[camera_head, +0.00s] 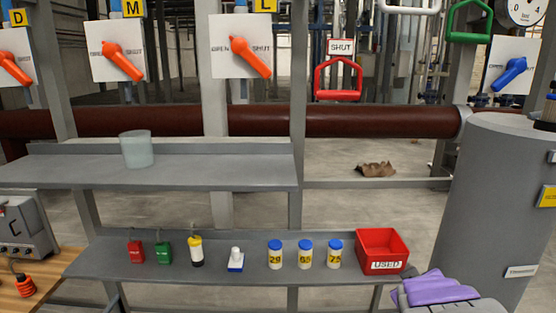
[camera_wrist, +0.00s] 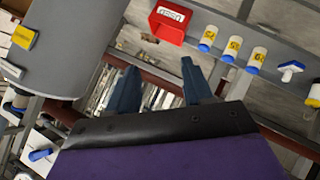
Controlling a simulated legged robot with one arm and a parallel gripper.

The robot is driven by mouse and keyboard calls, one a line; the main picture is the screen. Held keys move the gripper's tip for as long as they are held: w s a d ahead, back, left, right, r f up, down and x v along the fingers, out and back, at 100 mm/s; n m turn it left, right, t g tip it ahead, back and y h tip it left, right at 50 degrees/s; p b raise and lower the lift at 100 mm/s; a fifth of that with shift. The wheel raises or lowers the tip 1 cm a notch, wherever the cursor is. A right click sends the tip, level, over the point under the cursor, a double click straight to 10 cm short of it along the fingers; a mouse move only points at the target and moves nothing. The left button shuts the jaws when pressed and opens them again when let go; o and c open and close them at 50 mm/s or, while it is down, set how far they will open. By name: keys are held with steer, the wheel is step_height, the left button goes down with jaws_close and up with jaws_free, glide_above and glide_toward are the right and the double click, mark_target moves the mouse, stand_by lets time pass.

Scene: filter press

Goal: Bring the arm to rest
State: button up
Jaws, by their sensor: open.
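My gripper (camera_wrist: 158,68) shows in the wrist view with its two dark blue fingers spread apart. It is open, and nothing is between the fingers. Its purple body fills the bottom of that view. In the head view, a purple and grey part of my arm shows at the lower right, in front of the grey tank (camera_head: 490,210) and right of the red USED bin (camera_head: 361,242). The fingers cannot be made out there. The wrist view is turned over, with the red bin (camera_wrist: 168,27) at the top beyond the fingers.
The lower shelf (camera_head: 255,275) holds red and green padlocks, a yellow-capped bottle, a white and blue item and blue-capped jars (camera_head: 305,254). A translucent cup (camera_head: 136,150) stands on the upper shelf (camera_head: 220,170). A dark red pipe (camera_head: 380,121) runs behind. Orange valve handles (camera_head: 123,61) are above.

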steer(key=s+a+f+m+g+y, duration=0.1)
steer(key=s+a+f+g, duration=0.3)
steer(key=s, duration=0.5)
steer(key=s+a+f+m+g+y+b, duration=0.1)
steer(key=s+a+f+g+y, duration=0.1)
steer(key=s, duration=0.7)
steer(key=s+a+f+m+g+y+b, duration=0.1)
steer(key=s+a+f+g, duration=0.4)
steer(key=s+a, duration=0.3)
steer(key=shift+s+f+g+y, duration=0.35)
steer(key=shift+s+f, duration=0.4)
steer(key=shift+s, duration=0.35)
steer(key=shift+a, duration=0.1)
